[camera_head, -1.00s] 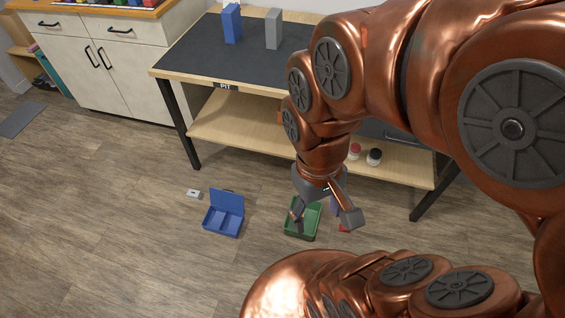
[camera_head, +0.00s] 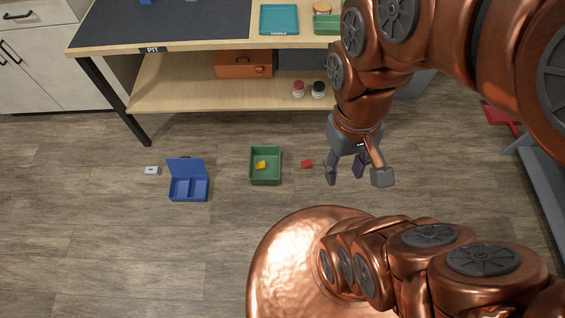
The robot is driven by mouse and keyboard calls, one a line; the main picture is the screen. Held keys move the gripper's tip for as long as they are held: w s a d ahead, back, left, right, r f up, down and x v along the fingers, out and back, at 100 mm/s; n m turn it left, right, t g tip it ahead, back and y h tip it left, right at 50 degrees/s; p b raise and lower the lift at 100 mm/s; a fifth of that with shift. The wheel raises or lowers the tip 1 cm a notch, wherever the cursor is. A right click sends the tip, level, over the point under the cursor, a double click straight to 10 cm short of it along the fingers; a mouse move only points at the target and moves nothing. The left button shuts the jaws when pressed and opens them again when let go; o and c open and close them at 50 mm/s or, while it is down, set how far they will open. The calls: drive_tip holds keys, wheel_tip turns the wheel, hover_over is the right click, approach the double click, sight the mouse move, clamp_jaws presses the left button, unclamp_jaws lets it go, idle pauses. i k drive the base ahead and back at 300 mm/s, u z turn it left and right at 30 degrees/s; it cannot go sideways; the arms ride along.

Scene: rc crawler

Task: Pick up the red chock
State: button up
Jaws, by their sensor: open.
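A small red chock (camera_head: 307,164) lies on the wooden floor, just right of the green tray. My gripper (camera_head: 356,178) hangs in front of and to the right of the chock in the picture.
A green tray (camera_head: 252,178) on the floor holds a yellow piece (camera_head: 260,165). Left of it are an open blue box (camera_head: 188,195) and a small light grey block (camera_head: 152,170). The workbench (camera_head: 190,95) stands behind, with two jars on its lower shelf. A red object (camera_head: 500,118) is at far right.

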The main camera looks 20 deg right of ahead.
sight(306, 164)
drive_tip(key=u, duration=0.05)
drive_tip(key=k, duration=0.95)
drive_tip(key=u, duration=0.85)
